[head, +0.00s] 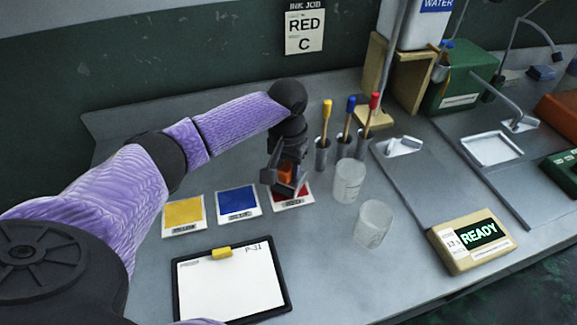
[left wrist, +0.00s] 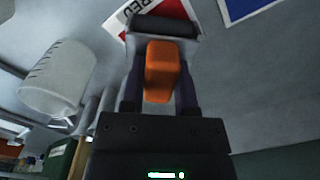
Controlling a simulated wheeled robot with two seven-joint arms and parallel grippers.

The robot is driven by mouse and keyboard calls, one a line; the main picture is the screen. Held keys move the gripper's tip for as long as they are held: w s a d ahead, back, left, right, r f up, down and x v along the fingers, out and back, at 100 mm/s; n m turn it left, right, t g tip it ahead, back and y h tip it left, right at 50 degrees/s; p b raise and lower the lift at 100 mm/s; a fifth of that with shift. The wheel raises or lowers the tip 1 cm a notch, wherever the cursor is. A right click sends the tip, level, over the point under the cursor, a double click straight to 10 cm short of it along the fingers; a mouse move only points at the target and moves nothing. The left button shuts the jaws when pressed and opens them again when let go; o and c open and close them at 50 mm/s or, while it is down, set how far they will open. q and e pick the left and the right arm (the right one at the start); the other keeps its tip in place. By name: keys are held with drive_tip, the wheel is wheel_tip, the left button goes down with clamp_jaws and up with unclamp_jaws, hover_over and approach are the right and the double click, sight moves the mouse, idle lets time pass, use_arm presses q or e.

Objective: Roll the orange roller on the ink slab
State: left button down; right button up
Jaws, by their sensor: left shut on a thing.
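My left gripper (head: 286,178) is shut on the orange roller (head: 286,173) over the red ink slab (head: 297,195). In the left wrist view the roller's orange handle (left wrist: 161,72) sits between the fingers, with its dark cylinder (left wrist: 165,26) beyond it, in front of the red slab (left wrist: 152,12). I cannot tell whether the cylinder touches the slab. The gripper hides part of that slab. A blue slab (head: 238,201) and a yellow slab (head: 184,213) lie to its left. My right gripper is not in view.
A clipboard (head: 228,283) with paper lies in front of the slabs. Two clear beakers (head: 348,181) (head: 373,224) stand just right of the gripper. Holders with yellow, blue and red brushes (head: 346,125) stand behind. A READY display box (head: 472,240) is at right. A wall sign (head: 304,28) reads RED C.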

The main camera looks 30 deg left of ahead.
sight(288, 164)
use_arm(q)
drive_tip(key=shift+f, duration=0.4)
idle(0.9)
drive_tip(key=shift+f+p, duration=0.1)
drive_tip(key=shift+p, duration=0.3)
idle(1.5)
wheel_tip(288, 164, up, 7)
drive_tip(key=p, duration=0.8)
drive_tip(key=shift+r+p, duration=0.2)
drive_tip(key=shift+p, duration=0.15)
drive_tip(key=shift+f, duration=0.15)
